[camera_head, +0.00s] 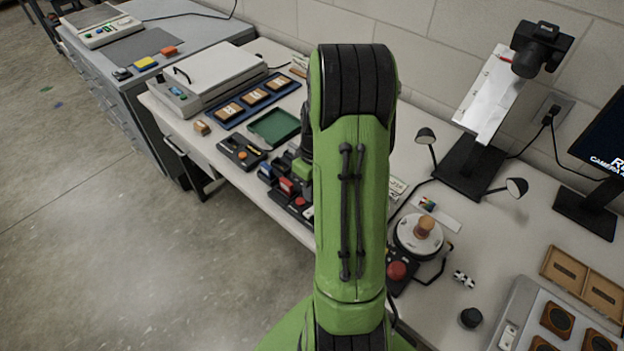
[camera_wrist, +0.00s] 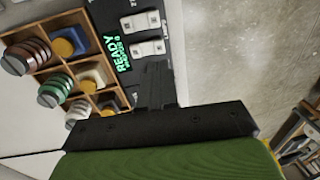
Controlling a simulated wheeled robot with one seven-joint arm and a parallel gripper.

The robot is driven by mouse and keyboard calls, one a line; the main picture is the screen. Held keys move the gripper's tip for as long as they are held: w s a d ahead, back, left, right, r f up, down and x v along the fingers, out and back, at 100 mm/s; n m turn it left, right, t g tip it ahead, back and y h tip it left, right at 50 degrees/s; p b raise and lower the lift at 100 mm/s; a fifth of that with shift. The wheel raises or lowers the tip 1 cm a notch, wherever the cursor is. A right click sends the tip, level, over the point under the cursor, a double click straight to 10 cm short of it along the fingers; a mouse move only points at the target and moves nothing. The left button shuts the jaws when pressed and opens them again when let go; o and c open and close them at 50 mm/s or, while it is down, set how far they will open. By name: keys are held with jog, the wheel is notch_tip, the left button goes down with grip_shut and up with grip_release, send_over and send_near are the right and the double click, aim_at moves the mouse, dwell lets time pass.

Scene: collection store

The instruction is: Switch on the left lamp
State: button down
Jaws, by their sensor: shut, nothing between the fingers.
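Two small lamps on thin stems flank the copy stand. The left lamp (camera_head: 425,135) has a dark round head, and the right lamp (camera_head: 517,187) stands nearer the monitor. I cannot tell whether either is lit. In the wrist view, my gripper (camera_wrist: 155,80) is shut and empty, its dark fingers over a dark panel (camera_wrist: 181,60). The panel has a green READY display (camera_wrist: 117,54) and two white rocker-like switches, an upper one (camera_wrist: 140,22) and a lower one (camera_wrist: 147,48). What they work does not show. My arm hides my gripper in the head view.
A wooden compartment tray (camera_wrist: 55,43) with spools and coloured pieces lies beside the panel in the wrist view. On the bench, a camera (camera_head: 540,48) tops the copy stand, a turntable (camera_head: 419,240) and red button (camera_head: 397,270) lie below. Open floor (camera_head: 120,260) lies left.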

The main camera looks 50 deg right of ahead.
aim_at(308, 213)
jog(key=f, duration=0.2)
jog(key=f+b, duration=0.1)
jog(key=f, duration=0.2)
jog(key=shift+a+f, duration=0.35)
jog(key=shift+a, duration=0.05)
jog(key=shift+a+f+h+b, duration=0.2)
jog(key=shift+f+h+b, duration=0.25)
jog(key=shift+b, duration=0.6)
jog(key=shift+s+a+r, duration=0.1)
jog(key=shift+r, duration=0.05)
jog(key=shift+d+p, duration=0.2)
jog(key=shift+p, duration=0.1)
jog(key=shift+d+r, duration=0.25)
jog(key=shift+d, duration=0.5)
